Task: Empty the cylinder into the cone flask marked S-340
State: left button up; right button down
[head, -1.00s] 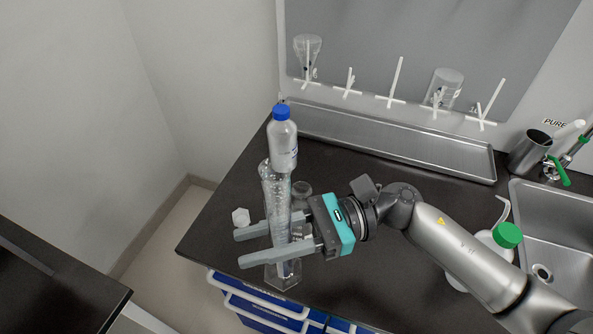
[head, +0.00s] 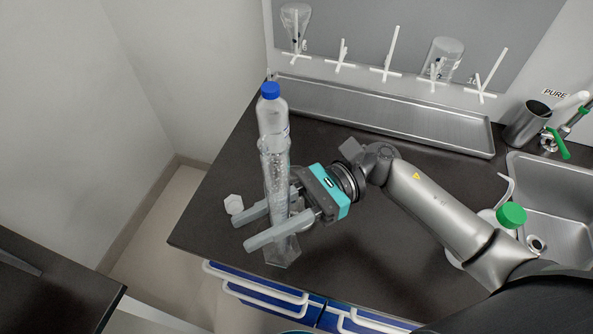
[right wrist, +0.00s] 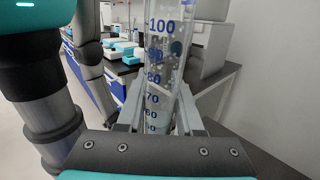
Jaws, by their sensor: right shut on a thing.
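My right gripper (head: 279,220) is shut around the clear graduated cylinder (head: 275,172), near the counter's front left. The cylinder is roughly upright, with its clear foot (head: 283,252) below the fingers; I cannot tell whether the foot touches the counter. In the right wrist view the cylinder (right wrist: 160,75) stands between the fingers with blue numbers up to 100. No S-340 mark is readable. My left gripper is out of view.
A clear bottle with a blue cap (head: 271,112) overlaps the cylinder's top in the picture. A white hexagonal piece (head: 234,204) lies left. A metal tray (head: 390,117) lies below a peg rack with glassware (head: 296,20).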

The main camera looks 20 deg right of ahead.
aim_at(265, 257)
jog(key=shift+s+a+f+m+y+b, duration=0.1)
jog(key=shift+f+m+y+b, duration=0.15)
jog(key=shift+f, duration=0.2)
jog(key=shift+s+a+f+m+y+b, duration=0.1)
jog(key=shift+f+m+y, duration=0.15)
jog(key=shift+f+m, duration=0.15)
jog(key=shift+s+f+m+y+b, duration=0.15)
jog(key=shift+f+m+y+b, duration=0.65)
jog(key=shift+f, duration=0.5)
jog(key=shift+r+m+t+y+p, duration=0.1)
jog(key=shift+m+t+y+p, duration=0.55)
jog(key=shift+m+y, duration=0.85)
notch_tip(265, 257, up, 7)
jog(key=s+a+m+t+y+p, duration=0.1)
jog(key=s+m+t+y+p, duration=0.1)
jog(key=m+t+p, duration=0.6)
jog(key=m+t, duration=0.2)
jog(key=m, duration=0.3)
jog(key=shift+f+p, duration=0.2)
jog(key=shift+p, duration=0.15)
jog(key=shift+w+r+m+t, duration=0.15)
jog(key=shift+r+m+t, duration=0.05)
jog(key=shift+m+t, duration=1.15)
